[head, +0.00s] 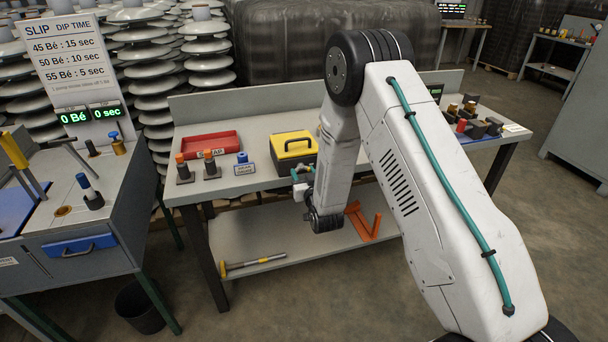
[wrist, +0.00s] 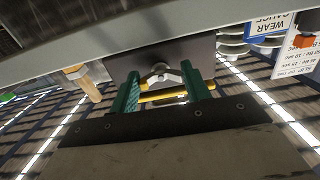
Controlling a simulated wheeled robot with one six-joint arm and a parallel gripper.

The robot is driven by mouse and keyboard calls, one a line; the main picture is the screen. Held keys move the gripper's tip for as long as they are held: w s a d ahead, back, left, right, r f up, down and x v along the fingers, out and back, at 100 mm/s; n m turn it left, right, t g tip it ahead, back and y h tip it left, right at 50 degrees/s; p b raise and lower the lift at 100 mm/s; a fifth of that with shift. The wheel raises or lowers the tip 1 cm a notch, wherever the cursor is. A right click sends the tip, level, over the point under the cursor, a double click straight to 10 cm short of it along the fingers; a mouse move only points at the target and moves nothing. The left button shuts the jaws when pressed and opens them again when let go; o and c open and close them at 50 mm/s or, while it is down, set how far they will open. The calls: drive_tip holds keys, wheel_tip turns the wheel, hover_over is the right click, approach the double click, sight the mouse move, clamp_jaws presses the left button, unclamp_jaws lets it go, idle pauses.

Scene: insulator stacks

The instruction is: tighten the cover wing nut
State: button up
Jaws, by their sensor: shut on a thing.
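The wing nut (wrist: 161,70) is a small pale metal piece with two wings. In the wrist view it sits against a dark grey plate (wrist: 203,58), which looks like the cover. My gripper (wrist: 160,80) has its two teal fingers on either side of the nut and is shut on it. In the head view my gripper (head: 302,182) is low at the front edge of the middle workbench (head: 262,192).
A yellow case (head: 293,151) stands on the bench just behind my gripper. A red tray (head: 210,143) and several dark blocks with coloured tops are farther left. An orange bracket (head: 363,222) and a yellow-handled tool (head: 252,263) lie on the lower shelf.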

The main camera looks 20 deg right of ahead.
drive_tip(key=o, duration=1)
drive_tip(key=s, duration=0.7)
drive_tip(key=shift+s, duration=0.4)
